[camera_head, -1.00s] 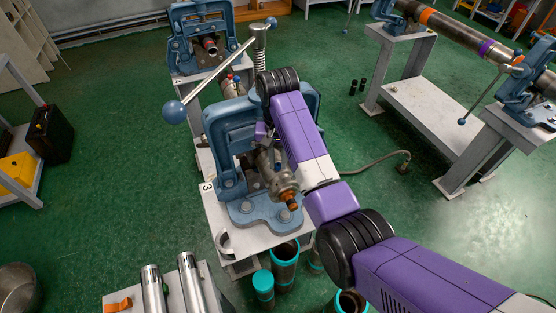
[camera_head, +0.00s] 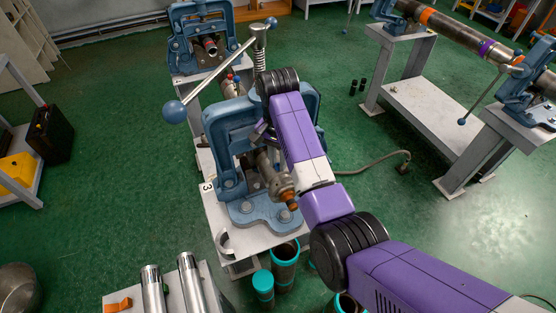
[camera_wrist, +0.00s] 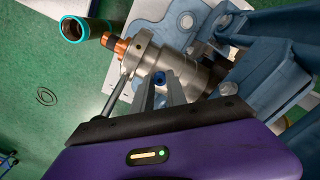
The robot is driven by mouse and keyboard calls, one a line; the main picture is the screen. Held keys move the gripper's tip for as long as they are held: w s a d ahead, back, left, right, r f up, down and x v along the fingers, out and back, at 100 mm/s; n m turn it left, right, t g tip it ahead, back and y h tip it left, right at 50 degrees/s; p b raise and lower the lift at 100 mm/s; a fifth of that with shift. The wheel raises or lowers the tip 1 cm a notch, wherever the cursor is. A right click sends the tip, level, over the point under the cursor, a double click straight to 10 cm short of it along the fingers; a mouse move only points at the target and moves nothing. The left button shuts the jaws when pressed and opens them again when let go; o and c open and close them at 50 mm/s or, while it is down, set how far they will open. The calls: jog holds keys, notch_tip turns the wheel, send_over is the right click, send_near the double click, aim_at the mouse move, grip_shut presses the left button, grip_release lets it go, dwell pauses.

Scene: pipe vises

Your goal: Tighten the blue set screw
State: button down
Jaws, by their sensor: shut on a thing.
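The blue set screw (camera_wrist: 159,78) sits in the side of a steel collar in the wrist view. My gripper (camera_wrist: 162,80) is shut on it, one dark finger on either side of the small blue head. The steel collar (camera_wrist: 150,50) is around a pipe fitting with a copper-coloured end (camera_wrist: 113,43). The fitting (camera_head: 274,172) also shows in the head view, clamped in the blue pipe vise (camera_head: 225,130). My arm covers the fingers and the set screw in the head view.
A grey rod (camera_wrist: 113,100) stands close left of my fingers in the wrist view. Teal-rimmed pipes (camera_head: 263,285) stand below the bench. Another bench with a long pipe (camera_head: 455,35) is at right.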

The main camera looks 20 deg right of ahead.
aim_at(277, 164)
jog(key=shift+w+r, duration=0.2)
jog(key=shift+r, duration=0.1)
jog(key=c, duration=1.4)
grip_release()
jog(key=shift+c, duration=0.2)
jog(key=shift+o, duration=0.6)
jog(key=shift+s+f, duration=0.15)
jog(key=r, duration=0.4)
jog(key=shift+w+r, duration=0.2)
jog(key=shift+s+a+r, duration=0.1)
jog(key=shift+s+r, duration=0.1)
jog(key=shift+r, duration=0.3)
jog(key=shift+w+r, duration=0.1)
jog(key=shift+r, duration=1.1)
